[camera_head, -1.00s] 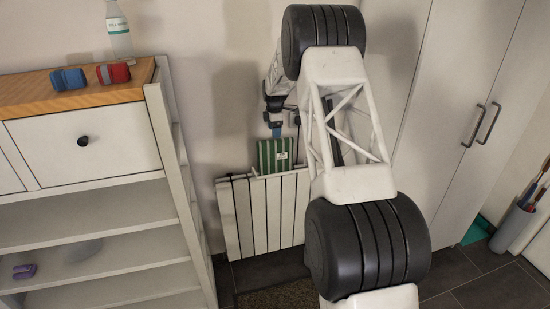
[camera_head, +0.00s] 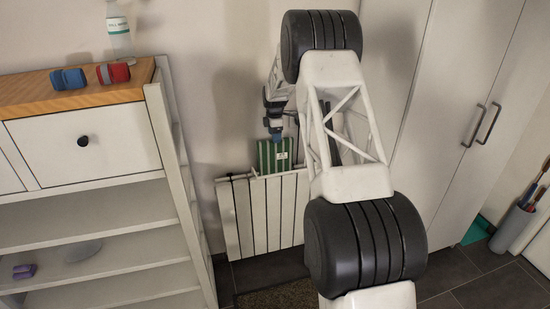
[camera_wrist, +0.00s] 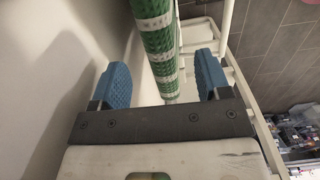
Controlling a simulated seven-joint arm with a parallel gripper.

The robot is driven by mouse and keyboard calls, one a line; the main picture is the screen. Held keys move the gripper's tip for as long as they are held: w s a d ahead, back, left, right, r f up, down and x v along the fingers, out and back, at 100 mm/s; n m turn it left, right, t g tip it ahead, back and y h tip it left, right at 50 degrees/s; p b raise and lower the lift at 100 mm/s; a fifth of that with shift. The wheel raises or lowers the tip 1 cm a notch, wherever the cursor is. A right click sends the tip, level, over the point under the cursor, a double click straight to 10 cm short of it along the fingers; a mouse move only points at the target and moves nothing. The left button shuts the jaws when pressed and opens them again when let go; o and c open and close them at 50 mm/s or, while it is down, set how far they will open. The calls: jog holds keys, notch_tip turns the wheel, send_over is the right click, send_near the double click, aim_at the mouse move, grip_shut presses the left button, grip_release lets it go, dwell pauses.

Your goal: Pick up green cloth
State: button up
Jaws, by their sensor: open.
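The green cloth (camera_head: 275,156) has white stripes and a small white label. In the wrist view the cloth (camera_wrist: 159,50) is a narrow green-and-white strip running up between the two blue fingers. My gripper (camera_head: 275,136) is just above the cloth's top edge in the head view. In the wrist view my gripper (camera_wrist: 161,82) is open, with one finger on each side of the cloth and gaps visible. Whether either finger touches it I cannot tell.
The white slatted rack (camera_head: 262,215) is below the cloth, with white rails (camera_wrist: 200,45) beside it in the wrist view. A shelf unit (camera_head: 80,190) stands at left, with blue and red rolled items and a bottle (camera_head: 119,32) on top. White cabinet doors (camera_head: 455,100) stand at right.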

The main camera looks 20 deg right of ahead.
jog(key=shift+d+f, duration=0.1)
jog(key=shift+f, duration=2.5)
jog(key=c, duration=1.3)
jog(key=shift+r, duration=0.1)
jog(key=shift+r, duration=4.9)
